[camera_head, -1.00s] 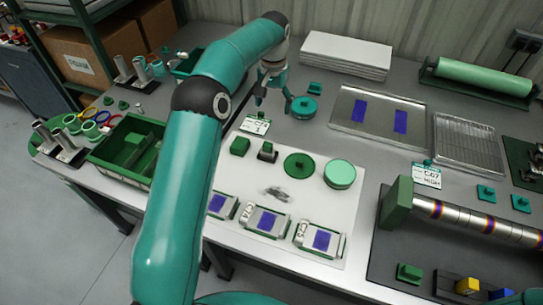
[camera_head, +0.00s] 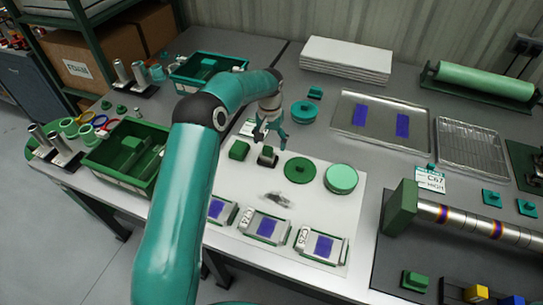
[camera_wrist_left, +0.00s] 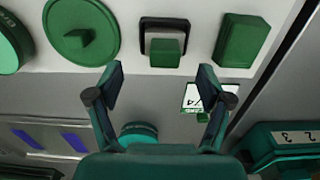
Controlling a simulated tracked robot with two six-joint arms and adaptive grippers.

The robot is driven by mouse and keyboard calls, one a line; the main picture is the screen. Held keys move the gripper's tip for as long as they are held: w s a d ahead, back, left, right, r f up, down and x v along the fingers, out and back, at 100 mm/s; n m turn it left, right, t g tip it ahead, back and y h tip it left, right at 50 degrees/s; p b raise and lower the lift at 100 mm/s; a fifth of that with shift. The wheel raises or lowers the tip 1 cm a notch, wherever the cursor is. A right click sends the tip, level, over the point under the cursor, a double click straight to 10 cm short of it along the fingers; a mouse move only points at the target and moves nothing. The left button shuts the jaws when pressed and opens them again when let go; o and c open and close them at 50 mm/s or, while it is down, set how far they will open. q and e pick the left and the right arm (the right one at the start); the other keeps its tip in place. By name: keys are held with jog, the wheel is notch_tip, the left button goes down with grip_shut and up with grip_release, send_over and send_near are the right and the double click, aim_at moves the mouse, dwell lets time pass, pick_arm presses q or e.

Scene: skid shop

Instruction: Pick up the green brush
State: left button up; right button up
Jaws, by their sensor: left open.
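My left gripper (camera_head: 270,139) is open and empty above the back edge of the white mat (camera_head: 239,190). It also shows in the left wrist view (camera_wrist_left: 160,80), its fingers spread. Just beyond the fingertips there lies a small piece with a green grip and a black frame (camera_wrist_left: 163,42); it also shows in the head view (camera_head: 267,156). Beside it is a plain green block (camera_head: 240,149), which shows in the wrist view too (camera_wrist_left: 242,41). I cannot tell for certain which of these is the green brush. My right gripper is not in view.
A dark green disc with a handle (camera_head: 299,170) and a pale green round tin (camera_head: 341,178) are on the mat. A teal round piece (camera_head: 304,112) stands behind. Labelled metal parts (camera_head: 267,227) line the mat's front. A green divided bin (camera_head: 125,155) is at left.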

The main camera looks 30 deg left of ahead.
aim_at(268, 147)
pick_arm(q)
jog(key=f, duration=0.1)
jog(key=f+p, duration=0.1)
jog(key=f, duration=0.2)
jog(key=shift+s+a+f, duration=0.15)
jog(key=shift+s+f, duration=0.15)
jog(key=shift+s, duration=0.1)
jog(key=shift+f, duration=0.35)
jog(key=shift+c, duration=0.3)
jog(key=c, duration=1.2)
notch_tip(268, 147, up, 20)
